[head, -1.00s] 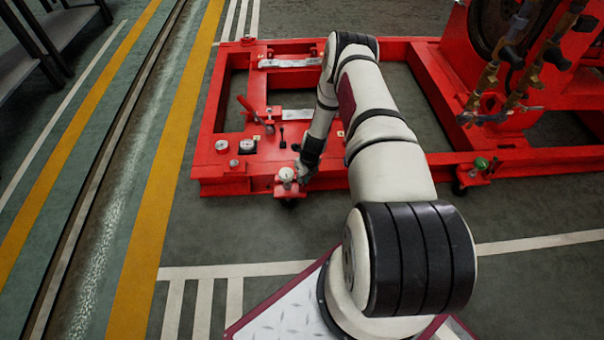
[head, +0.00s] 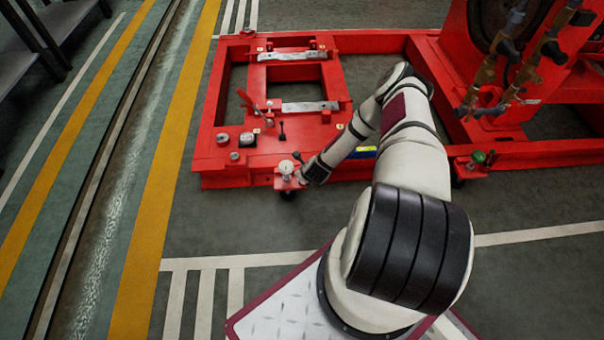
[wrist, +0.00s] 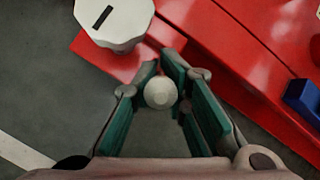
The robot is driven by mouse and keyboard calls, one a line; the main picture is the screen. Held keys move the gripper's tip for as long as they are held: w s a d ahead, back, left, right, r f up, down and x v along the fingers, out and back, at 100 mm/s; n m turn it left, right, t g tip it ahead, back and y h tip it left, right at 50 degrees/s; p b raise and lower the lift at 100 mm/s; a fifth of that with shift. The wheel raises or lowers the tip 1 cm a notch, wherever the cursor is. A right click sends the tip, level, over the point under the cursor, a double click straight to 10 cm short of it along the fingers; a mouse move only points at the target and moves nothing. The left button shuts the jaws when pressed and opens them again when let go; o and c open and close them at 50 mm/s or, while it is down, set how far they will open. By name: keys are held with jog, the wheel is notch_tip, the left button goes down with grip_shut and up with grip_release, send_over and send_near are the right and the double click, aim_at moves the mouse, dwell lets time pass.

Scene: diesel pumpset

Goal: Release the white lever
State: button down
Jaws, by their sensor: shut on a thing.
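The white lever shows in the wrist view as a pale round knob (wrist: 160,92) between the two green-padded fingers of my gripper (wrist: 161,70). The fingers are closed around it, near their tips. The lever's shaft is hidden beneath the knob. In the head view my gripper (head: 301,175) is low at the front edge of the red frame (head: 224,160), beside a small red bracket. The lever cannot be made out there.
A white faceted dial with a black slot (wrist: 114,20) sits just beyond the fingers. A red-handled lever (head: 246,101) and dark knobs stand on the frame. A blue part (wrist: 303,99) is at the right in the wrist view. The floor in front is clear.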

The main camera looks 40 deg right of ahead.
jog(key=shift+d+r, duration=0.15)
jog(key=shift+d, duration=0.15)
jog(key=c, duration=1.8)
grip_release()
jog(key=shift+a, duration=0.1)
jog(key=shift+s+a, duration=0.1)
jog(key=v, duration=1.1)
jog(key=shift+s+r, duration=0.25)
jog(key=shift+r, duration=0.1)
